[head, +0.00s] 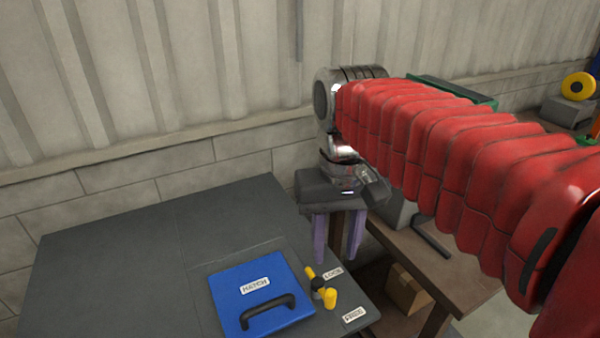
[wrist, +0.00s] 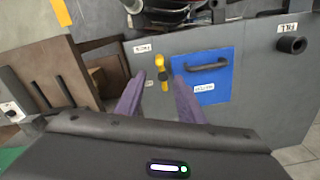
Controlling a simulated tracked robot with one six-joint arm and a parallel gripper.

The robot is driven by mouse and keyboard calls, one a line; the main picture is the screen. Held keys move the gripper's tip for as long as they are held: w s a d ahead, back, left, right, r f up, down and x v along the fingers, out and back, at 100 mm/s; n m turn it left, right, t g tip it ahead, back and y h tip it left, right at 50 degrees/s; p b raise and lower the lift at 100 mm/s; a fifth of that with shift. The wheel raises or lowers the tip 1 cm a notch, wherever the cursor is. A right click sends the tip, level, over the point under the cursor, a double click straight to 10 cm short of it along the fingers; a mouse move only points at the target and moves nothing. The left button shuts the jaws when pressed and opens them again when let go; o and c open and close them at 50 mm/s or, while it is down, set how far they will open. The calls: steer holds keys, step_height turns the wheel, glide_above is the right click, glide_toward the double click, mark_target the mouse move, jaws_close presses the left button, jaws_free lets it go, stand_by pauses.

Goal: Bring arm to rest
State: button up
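My arm, in a red padded sleeve, reaches in from the right in the head view. My gripper (head: 337,236) points down at the right edge of a grey panel top (head: 120,260). Its two purple fingers stand apart with nothing seen between them; the wrist view also shows my gripper (wrist: 158,92) with a gap between the fingers. The fingers appear clear of the blue hatch (head: 240,285), which lies flat with a black handle (head: 268,309). A yellow lock lever (head: 330,297) with a black hub sits right of the hatch, beside small labels.
A brown wooden table (head: 440,268) stands right of the panel, with a cardboard box (head: 408,290) below. A green object (head: 455,88) and a yellow round object (head: 578,86) are at the back right. A corrugated wall (head: 200,60) runs behind. A black knob (wrist: 291,45) is on the panel.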

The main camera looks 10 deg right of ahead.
steer(key=shift+w, duration=0.1)
steer(key=f, duration=0.1)
steer(key=f+t, duration=0.1)
steer(key=f, duration=0.1)
steer(key=f+t, duration=0.1)
steer(key=shift+w+d+f+n, duration=0.15)
steer(key=shift+w+d+n, duration=0.1)
steer(key=shift+w+n, duration=0.1)
steer(key=s+d+f+t, duration=0.2)
steer(key=s+t, duration=0.1)
steer(key=s, duration=0.2)
steer(key=shift+s+d+f+t, duration=0.25)
steer(key=shift+s+d+t, duration=0.05)
steer(key=shift+s+d, duration=0.1)
steer(key=shift+c, duration=0.5)
stand_by(0.8)
